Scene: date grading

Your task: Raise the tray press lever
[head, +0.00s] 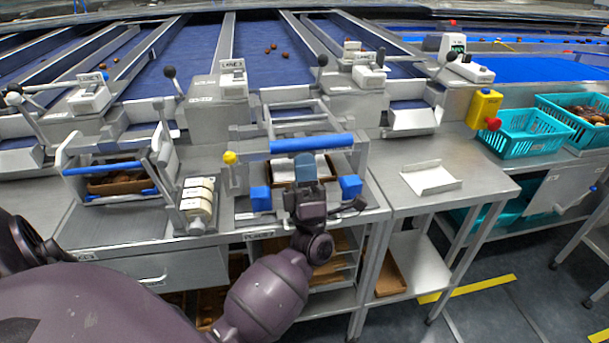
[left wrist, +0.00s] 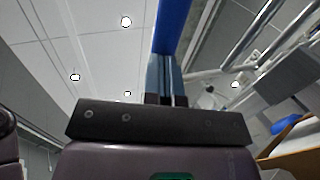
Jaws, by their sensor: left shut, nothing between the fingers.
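The tray press lever has a blue handle bar (head: 312,143) across a metal frame at the middle station. The bar also shows in the left wrist view (left wrist: 174,24), at the top, just beyond my fingertips. My left gripper (head: 305,168) is shut and empty, its fingers pointing up just below the bar in the head view. I cannot tell whether the fingertips touch the bar. A tray (head: 325,170) sits behind the fingers, between two blue blocks, and is partly hidden by my gripper. My right gripper is not in view.
A similar press with a blue bar (head: 103,168) stands at the left.

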